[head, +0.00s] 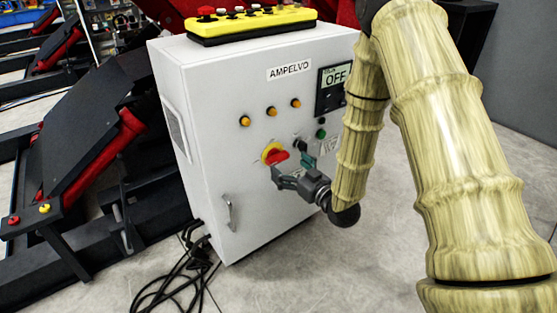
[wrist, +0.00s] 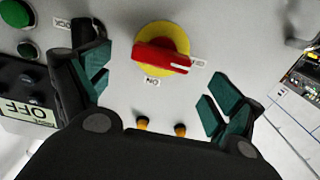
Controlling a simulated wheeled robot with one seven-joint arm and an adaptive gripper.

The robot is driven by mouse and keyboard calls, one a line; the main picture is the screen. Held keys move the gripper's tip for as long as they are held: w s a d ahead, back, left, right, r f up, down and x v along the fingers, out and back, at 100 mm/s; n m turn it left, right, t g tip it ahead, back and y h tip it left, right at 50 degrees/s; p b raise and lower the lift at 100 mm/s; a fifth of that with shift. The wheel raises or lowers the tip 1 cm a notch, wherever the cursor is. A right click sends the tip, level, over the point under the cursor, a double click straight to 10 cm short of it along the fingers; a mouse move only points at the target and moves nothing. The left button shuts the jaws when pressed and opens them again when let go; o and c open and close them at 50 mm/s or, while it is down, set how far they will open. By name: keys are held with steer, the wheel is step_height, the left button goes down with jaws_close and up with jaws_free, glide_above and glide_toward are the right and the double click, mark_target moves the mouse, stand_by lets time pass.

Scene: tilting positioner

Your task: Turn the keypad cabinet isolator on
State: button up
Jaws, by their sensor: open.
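The isolator on the white keypad cabinet (head: 210,120) is a red rotary handle (head: 279,157) on a yellow round plate (head: 267,149). In the wrist view the red handle (wrist: 162,56) lies nearly crosswise, its white-marked end toward a small label at right. Another label, seemingly "ON" upside down, sits beside the yellow plate (wrist: 152,28). The cabinet display (head: 336,77) reads "OFF". My gripper (head: 291,167) is open and empty in front of the isolator. In the wrist view its teal-padded fingers (wrist: 155,90) are spread wide, with the handle ahead between them; no contact shows.
Three orange lamps (head: 271,111) sit above the isolator, and green and black buttons (head: 321,133) to its right. A yellow control box (head: 250,23) lies on top of the cabinet. A door handle (head: 229,212) is lower left. Black cables (head: 178,278) lie on the floor.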

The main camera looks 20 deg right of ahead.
mark_target(281, 159)
steer(key=shift+b+x, duration=0.45)
steer(key=shift+x, duration=2.6)
steer(key=shift+f, duration=0.1)
steer(key=shift+c, duration=0.2)
steer(key=c, duration=1)
